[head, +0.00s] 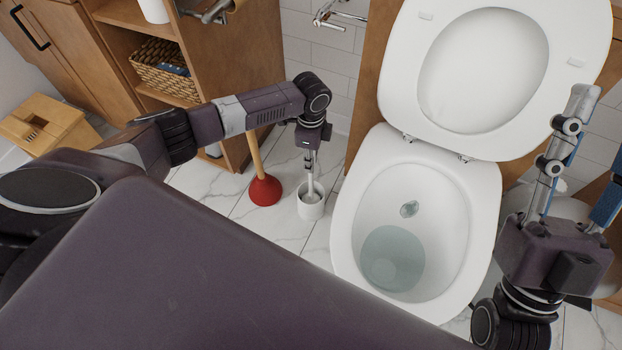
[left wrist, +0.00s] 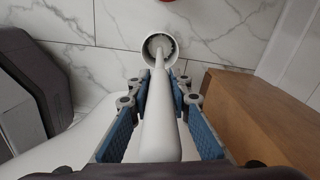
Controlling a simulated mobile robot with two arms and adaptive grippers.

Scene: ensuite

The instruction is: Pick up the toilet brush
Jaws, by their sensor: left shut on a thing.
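The white toilet brush (left wrist: 161,125) has a long pale handle that runs down to its white round holder (head: 311,208) on the tiled floor, left of the toilet. My left gripper (head: 311,168) points down above the holder and is shut on the brush handle, with blue pads on both sides of it in the left wrist view. The brush's lower end is at the holder's mouth (left wrist: 159,45); how deep it sits is hard to tell. My right gripper (head: 583,160) is open and empty, fingers up, at the right of the head view.
The toilet (head: 345,215) stands right of the holder with its lid and seat raised. A red plunger (head: 265,190) with a wooden handle stands just left of the holder. A wooden cabinet (head: 235,70) with a wicker basket (head: 163,72) is behind. Some floor in front is clear.

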